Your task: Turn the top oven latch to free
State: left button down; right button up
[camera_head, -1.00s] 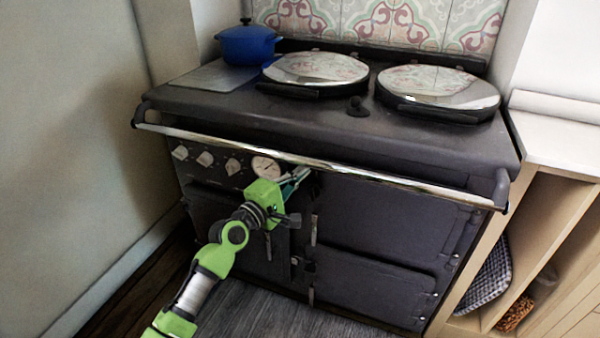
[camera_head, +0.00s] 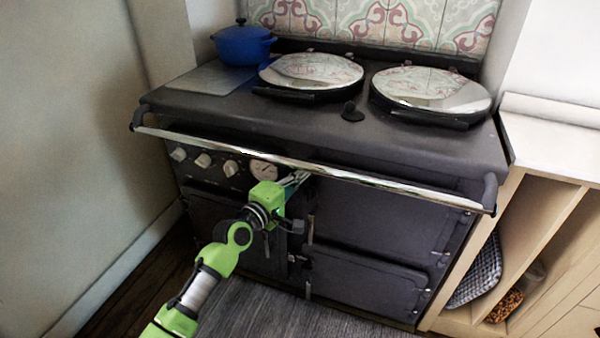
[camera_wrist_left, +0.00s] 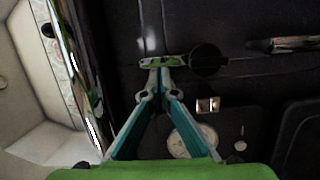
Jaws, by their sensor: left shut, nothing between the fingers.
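The dark range cooker has a top right oven door (camera_head: 385,215). In the left wrist view a chrome latch bar (camera_wrist_left: 165,62) with a round black knob (camera_wrist_left: 208,61) lies just ahead of my fingertips. My left gripper (camera_head: 304,175) reaches up under the front rail; it also shows in the left wrist view (camera_wrist_left: 158,82). Its fingers are shut and empty, with tips at or very near the latch bar; I cannot tell whether they touch. In the head view the latch is mostly hidden behind the fingers. My right gripper is not in view.
A chrome rail (camera_head: 400,187) crosses the cooker's front, close above my gripper. A dial gauge (camera_head: 263,170) and several knobs sit left of it. A chrome handle (camera_head: 310,229) is below. The blue pot (camera_head: 243,45) and round lids are on top. Open shelves stand right.

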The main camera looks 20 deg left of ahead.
pick_arm(q)
jog(key=shift+s+d, duration=0.1)
jog(key=shift+d, duration=0.3)
